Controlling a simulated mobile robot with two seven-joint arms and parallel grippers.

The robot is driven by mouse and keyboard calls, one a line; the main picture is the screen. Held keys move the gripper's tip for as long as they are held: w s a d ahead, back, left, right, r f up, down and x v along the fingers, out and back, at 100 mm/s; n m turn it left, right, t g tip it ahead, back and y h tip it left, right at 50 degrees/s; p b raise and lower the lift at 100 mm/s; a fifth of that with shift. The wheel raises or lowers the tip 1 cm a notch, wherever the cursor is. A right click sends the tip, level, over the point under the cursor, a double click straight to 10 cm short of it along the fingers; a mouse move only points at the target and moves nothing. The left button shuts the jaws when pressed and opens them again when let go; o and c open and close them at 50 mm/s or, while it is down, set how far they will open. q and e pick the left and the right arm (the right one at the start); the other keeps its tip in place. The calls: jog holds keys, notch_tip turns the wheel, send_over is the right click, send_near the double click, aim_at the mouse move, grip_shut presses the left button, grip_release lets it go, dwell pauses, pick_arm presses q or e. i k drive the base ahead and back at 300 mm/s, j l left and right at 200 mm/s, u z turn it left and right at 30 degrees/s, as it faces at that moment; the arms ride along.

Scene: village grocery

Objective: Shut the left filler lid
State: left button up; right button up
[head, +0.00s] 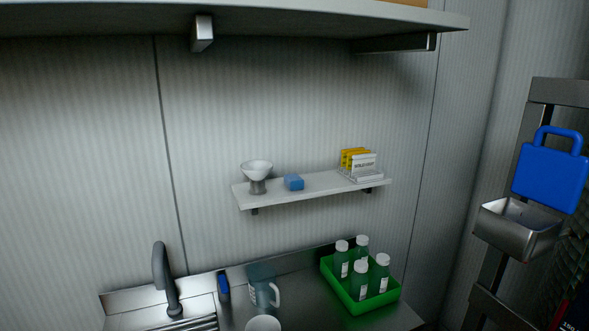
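I cannot make out a filler lid in the head view. Neither of my grippers is in view.
A counter (240,310) holds a faucet (162,280), pitcher (264,293) and green tray (372,304) of several bottles. A wall shelf (312,188) holds a white bowl-topped item (257,172), blue block (293,182) and rack (361,166). A metal bin (518,232) hangs right, below a blue board (549,172).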

aim_at(553, 179)
jog(key=j+z, duration=0.15)
jog(key=z, duration=0.35)
jog(key=l+z, duration=0.15)
jog(key=z, duration=0.9)
jog(key=k+l+u, duration=0.2)
jog(key=u, duration=0.25)
jog(key=l, duration=0.1)
